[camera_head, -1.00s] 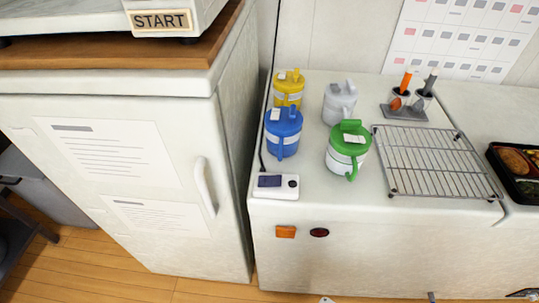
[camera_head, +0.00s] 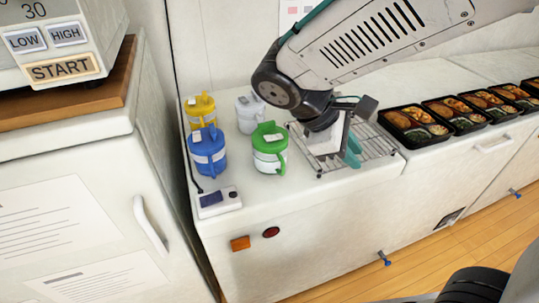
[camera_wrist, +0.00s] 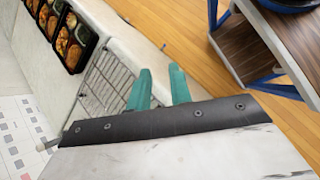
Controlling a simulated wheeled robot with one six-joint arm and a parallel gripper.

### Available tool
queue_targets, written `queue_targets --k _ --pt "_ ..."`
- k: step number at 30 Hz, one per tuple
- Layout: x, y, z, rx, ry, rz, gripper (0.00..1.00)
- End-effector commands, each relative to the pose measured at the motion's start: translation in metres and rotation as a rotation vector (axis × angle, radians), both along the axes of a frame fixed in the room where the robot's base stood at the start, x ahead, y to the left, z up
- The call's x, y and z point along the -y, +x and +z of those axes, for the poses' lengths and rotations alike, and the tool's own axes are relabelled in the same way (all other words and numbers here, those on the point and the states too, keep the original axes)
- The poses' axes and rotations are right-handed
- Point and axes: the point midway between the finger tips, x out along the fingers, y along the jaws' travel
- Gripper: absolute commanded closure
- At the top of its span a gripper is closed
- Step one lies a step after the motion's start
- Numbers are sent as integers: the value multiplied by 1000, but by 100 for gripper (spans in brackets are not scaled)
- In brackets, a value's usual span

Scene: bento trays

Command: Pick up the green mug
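The green mug (camera_head: 270,152), with a green lid, white body and green handle, stands upright on the white counter in the head view. A blue mug (camera_head: 207,153), a yellow mug (camera_head: 201,110) and a grey-white mug (camera_head: 250,116) stand beside it. My gripper (camera_head: 352,153) has teal fingers and hangs over the wire rack to the right of the green mug, apart from it. In the wrist view my gripper (camera_wrist: 160,88) shows its two fingers spread with nothing between them. No mug shows in the wrist view.
A wire rack (camera_head: 374,143) lies right of the mugs, partly hidden by my arm. Several bento trays (camera_head: 412,125) line the counter farther right. A small white device (camera_head: 215,202) sits at the counter's front left corner. A white cabinet (camera_head: 100,190) stands left.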

Motion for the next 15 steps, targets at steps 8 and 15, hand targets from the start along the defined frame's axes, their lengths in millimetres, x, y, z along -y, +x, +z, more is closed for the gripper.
queue_targets --k 8,15 --pt "-112 37 -57 -147 -362 532 79" --pt "-170 39 -88 -188 -534 765 79"
